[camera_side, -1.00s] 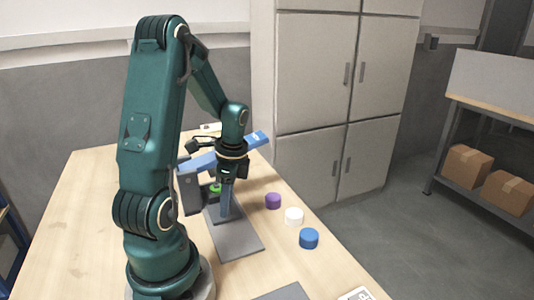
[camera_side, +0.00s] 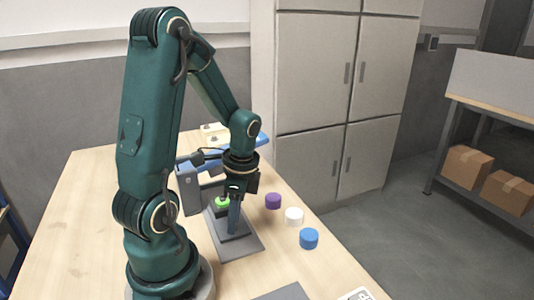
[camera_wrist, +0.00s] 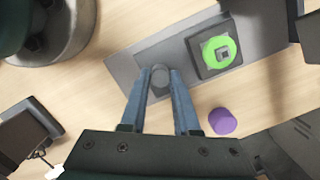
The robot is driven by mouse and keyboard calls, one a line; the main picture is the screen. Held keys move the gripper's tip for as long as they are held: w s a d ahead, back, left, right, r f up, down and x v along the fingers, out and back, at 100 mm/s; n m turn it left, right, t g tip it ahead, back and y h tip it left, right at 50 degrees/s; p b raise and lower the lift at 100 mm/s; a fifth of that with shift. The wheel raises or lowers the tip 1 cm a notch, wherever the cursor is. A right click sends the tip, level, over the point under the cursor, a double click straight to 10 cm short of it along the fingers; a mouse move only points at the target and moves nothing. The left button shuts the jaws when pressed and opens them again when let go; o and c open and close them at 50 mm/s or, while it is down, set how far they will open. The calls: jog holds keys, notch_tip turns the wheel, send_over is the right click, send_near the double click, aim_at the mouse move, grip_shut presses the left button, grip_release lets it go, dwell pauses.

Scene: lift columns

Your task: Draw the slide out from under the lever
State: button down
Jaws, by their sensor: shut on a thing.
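My gripper (camera_side: 234,226) points down over the grey slide plate and shows as two blue fingers in the wrist view (camera_wrist: 160,84). A dark block topped with a bright green disc (camera_wrist: 217,50) sits on the same grey strip, right of the knob in the wrist view. The green disc also shows in the side view (camera_side: 222,202), just left of the fingers. The blue lever (camera_side: 262,138) is behind my wrist, which hides much of it. The grey base plate (camera_side: 250,249) extends in front of the fingers.
A purple cylinder (camera_side: 273,201), a white one (camera_side: 293,216) and a blue one (camera_side: 309,238) stand in a row right of the plate. A grey upright (camera_side: 188,189) stands left of my wrist. A flat grey piece (camera_side: 283,292) lies at the front edge.

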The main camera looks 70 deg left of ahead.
jog(key=shift+w+d, duration=0.1)
jog(key=shift+d, duration=1.35)
jog(key=c, duration=0.7)
grip_release()
notch_tip(320, 180, up, 6)
jog(key=shift+w+d+r+n+t+h, duration=0.15)
jog(key=shift+d+r+n+t, duration=0.95)
jog(key=shift+d, duration=0.8)
jog(key=shift+w+d+r+n+t+h, duration=0.1)
jog(key=shift+d+r+n+t, duration=0.8)
jog(key=shift+d+r+t, duration=0.7)
jog(key=shift+w+d+r+n+t+h, duration=0.15)
jog(key=shift+d+r+n+t, duration=0.8)
jog(key=shift+d, duration=1.2)
